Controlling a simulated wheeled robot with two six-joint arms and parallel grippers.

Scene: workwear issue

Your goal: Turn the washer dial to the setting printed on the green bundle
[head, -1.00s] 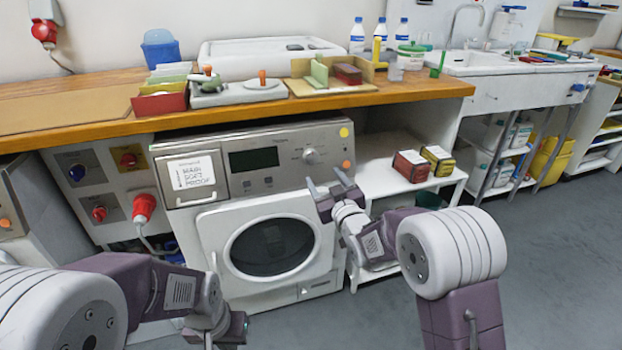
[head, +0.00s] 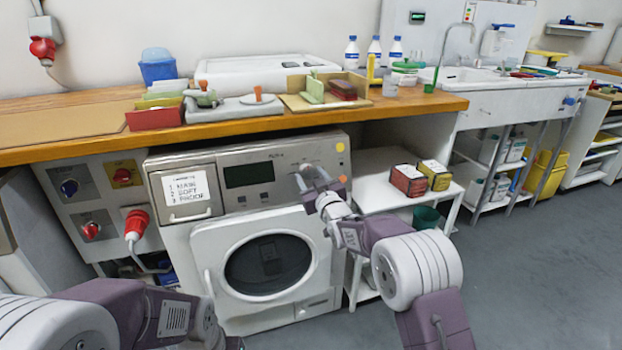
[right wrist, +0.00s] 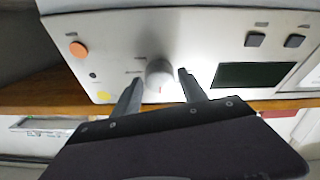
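The washer (head: 330,260) stands under the worktop, with its door shut. Its round dial (right wrist: 159,74) shows in the right wrist view with a small red mark near its lower edge; in the head view my right gripper largely covers it. My right gripper (head: 312,174) is open, its fingers on either side of the dial in the wrist view (right wrist: 158,80); I cannot tell whether they touch it. No bundle is clearly green: a red bundle (head: 408,182) and a yellow-sided bundle (head: 435,178) sit on the white shelf. My left gripper's fingers are out of view.
A card (head: 186,190) with three numbered lines is on the washer's drawer. The wooden worktop (head: 240,127) overhangs the washer and holds trays and green pieces. A dark green bin (head: 427,217) stands below the bundles. The floor at right is clear.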

